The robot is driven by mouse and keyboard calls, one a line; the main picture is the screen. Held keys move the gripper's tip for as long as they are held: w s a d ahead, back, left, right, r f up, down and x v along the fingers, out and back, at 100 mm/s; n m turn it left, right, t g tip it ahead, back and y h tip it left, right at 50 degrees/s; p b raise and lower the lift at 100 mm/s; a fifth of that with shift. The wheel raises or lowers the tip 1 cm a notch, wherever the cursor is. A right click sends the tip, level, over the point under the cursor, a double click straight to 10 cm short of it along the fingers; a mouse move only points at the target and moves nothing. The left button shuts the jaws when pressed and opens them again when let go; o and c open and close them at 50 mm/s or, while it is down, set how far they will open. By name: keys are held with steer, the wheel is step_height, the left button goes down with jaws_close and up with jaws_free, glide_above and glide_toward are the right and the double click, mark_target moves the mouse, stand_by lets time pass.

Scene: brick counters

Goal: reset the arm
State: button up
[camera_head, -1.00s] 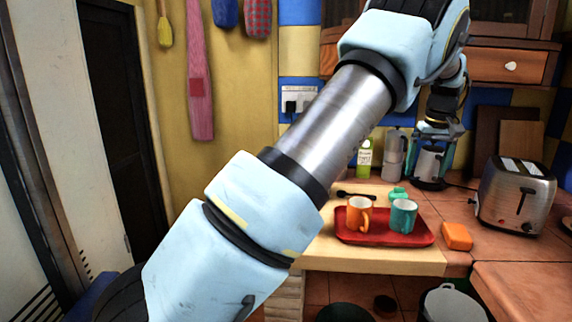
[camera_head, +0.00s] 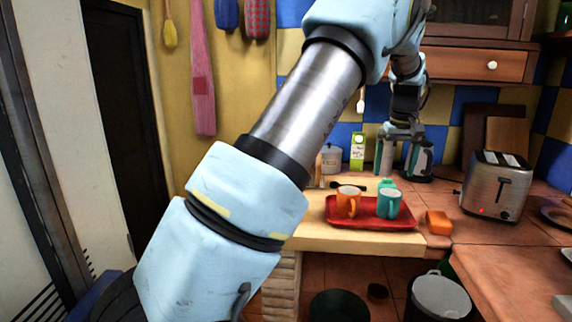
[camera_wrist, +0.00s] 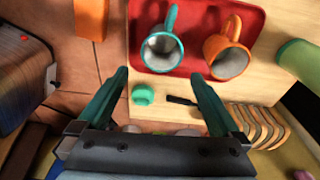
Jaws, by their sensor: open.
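My gripper (camera_head: 397,170) hangs from my raised arm, pointing down, in front of the back wall in the head view. In the wrist view its two teal fingers are apart and nothing is between them (camera_wrist: 160,76). A red tray (camera_head: 370,222) lies on the wooden counter, with an orange mug (camera_head: 347,203) and a teal mug (camera_head: 389,204) on it. The wrist view shows the teal mug (camera_wrist: 162,52) and the orange mug (camera_wrist: 228,60) beyond the fingertips. My gripper holds neither mug.
A toaster (camera_head: 497,186) stands at the right, and an orange block (camera_head: 438,222) lies right of the tray. A green-and-white carton (camera_head: 357,152) and a lidded pot (camera_head: 331,160) stand at the back. A cabinet (camera_head: 480,62) hangs above right. A bin (camera_head: 440,296) is below.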

steer(key=s+a+f, duration=0.2)
steer(key=s+a, duration=0.1)
steer(key=a, duration=1.7)
steer(key=s+a+f, duration=0.2)
steer(key=s+a, duration=0.6)
steer(key=s+a+f, duration=0.3)
steer(key=s+a, duration=0.5)
steer(key=s, duration=0.1)
steer(key=shift+f, duration=0.15)
